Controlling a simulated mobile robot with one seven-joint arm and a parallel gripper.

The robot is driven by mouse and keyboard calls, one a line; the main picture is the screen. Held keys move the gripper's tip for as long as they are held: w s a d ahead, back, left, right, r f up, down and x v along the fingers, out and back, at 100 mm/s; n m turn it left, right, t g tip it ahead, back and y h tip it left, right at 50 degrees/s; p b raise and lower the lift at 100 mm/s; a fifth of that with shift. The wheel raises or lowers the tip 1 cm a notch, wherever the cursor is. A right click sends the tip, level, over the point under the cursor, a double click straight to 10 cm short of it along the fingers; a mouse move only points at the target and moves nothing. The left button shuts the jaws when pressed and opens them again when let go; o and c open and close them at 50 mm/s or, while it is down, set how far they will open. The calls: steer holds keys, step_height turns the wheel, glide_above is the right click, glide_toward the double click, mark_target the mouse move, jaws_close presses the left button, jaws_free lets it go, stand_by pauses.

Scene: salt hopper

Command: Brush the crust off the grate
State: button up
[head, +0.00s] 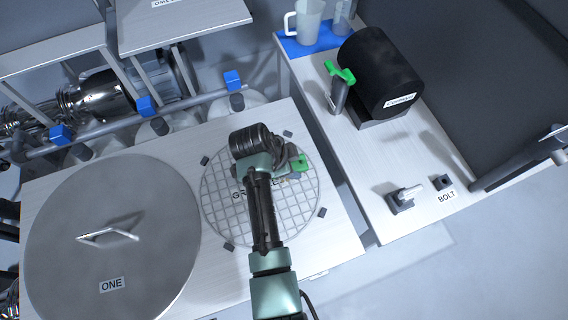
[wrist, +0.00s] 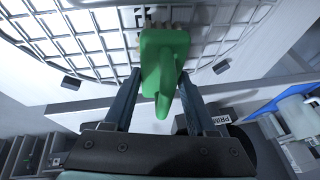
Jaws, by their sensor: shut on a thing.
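The round wire grate (head: 222,212) lies in the pale worktop, with dark clips around its rim; its label is partly hidden by my arm. My gripper (head: 290,165) is over the right half of the grate. It is shut on a green brush (head: 299,163). In the wrist view the brush (wrist: 163,62) sits between the two fingers, with pale bristles at its far end over the grate (wrist: 75,45). I cannot tell if the bristles touch the bars. White patches show between the bars in the wrist view, but I cannot tell whether they are crust.
A large round grey lid (head: 110,255) marked ONE lies left of the grate. On the right bench stand a black drum (head: 375,65), a green-topped grey fitting (head: 339,90), a white jug (head: 305,22) and a small part by the BOLT label (head: 446,197). A rail (head: 110,124) with blue clamps runs behind.

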steer(key=shift+w+d, duration=0.2)
steer(key=shift+d, duration=0.4)
steer(key=shift+d, duration=0.2)
steer(key=shift+c, duration=0.6)
steer(key=shift+w+d+f+b, duration=0.1)
steer(key=shift+w+d+b, duration=0.15)
steer(key=shift+d, duration=0.4)
steer(key=shift+w+d+f+b, duration=0.1)
steer(key=shift+w+d, duration=0.1)
steer(key=shift+d, duration=0.4)
steer(key=shift+d+r, duration=0.1)
steer(key=shift+r, duration=0.05)
steer(key=shift+s+a+p, duration=0.3)
steer(key=shift+s+a, duration=0.05)
steer(key=shift+a, duration=0.8)
steer(key=shift+s+a+p, duration=0.3)
steer(key=shift+s+a, duration=0.05)
steer(key=shift+a, duration=0.8)
steer(key=shift+s+a+p, duration=0.3)
steer(key=shift+s+a, duration=0.05)
steer(key=shift+a, duration=0.8)
steer(key=shift+w, duration=0.15)
steer(key=shift+d, duration=0.1)
